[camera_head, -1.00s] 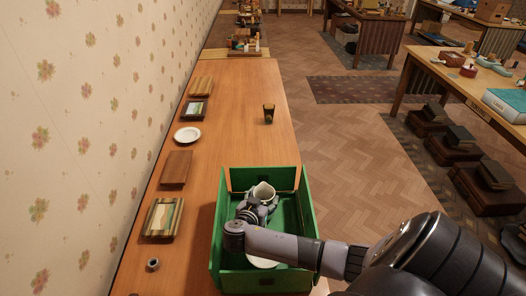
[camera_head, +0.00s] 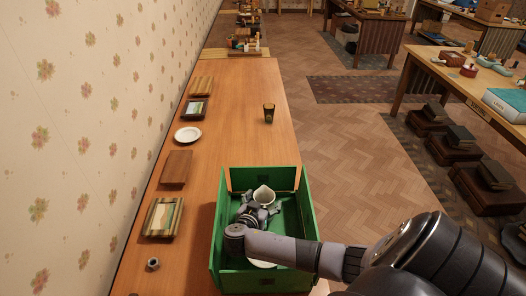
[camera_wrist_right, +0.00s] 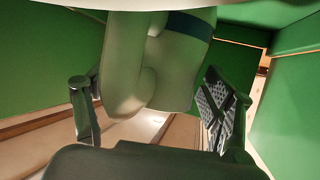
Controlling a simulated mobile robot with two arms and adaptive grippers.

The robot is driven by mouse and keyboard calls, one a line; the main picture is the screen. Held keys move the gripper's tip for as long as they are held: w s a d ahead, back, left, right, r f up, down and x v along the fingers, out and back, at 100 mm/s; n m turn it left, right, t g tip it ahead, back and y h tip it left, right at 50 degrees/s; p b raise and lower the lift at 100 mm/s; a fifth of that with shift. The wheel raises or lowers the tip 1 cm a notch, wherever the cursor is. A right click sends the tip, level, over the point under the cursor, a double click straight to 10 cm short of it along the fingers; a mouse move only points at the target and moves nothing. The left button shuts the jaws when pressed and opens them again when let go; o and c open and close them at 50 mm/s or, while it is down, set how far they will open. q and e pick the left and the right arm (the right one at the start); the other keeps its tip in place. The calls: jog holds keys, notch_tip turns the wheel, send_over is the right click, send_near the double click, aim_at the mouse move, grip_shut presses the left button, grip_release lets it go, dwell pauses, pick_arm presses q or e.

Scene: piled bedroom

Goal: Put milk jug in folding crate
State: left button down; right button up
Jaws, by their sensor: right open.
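The green folding crate (camera_head: 305,225) stands on the near end of the wooden table. The white milk jug (camera_head: 264,194) is inside the crate, towards its far side, with its mouth up. My right gripper (camera_head: 262,210) reaches down into the crate just in front of the jug. In the right wrist view the jug (camera_wrist_right: 185,65) and its handle are between the two spread fingers of the gripper (camera_wrist_right: 155,115), with gaps to them. The jug's base is hidden. My left gripper does not show.
A white plate-like thing (camera_head: 262,264) lies in the crate under my right arm. The wall borders the left side.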

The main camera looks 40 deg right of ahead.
jog(key=shift+r, duration=0.2)
jog(key=shift+s+a, duration=0.15)
jog(key=shift+a, duration=0.2)
jog(key=b+v, duration=0.1)
jog(key=v, duration=0.5)
jog(key=shift+s+a+r+b, duration=0.2)
jog(key=shift+a+r+b, duration=0.05)
jog(key=shift+b, duration=0.1)
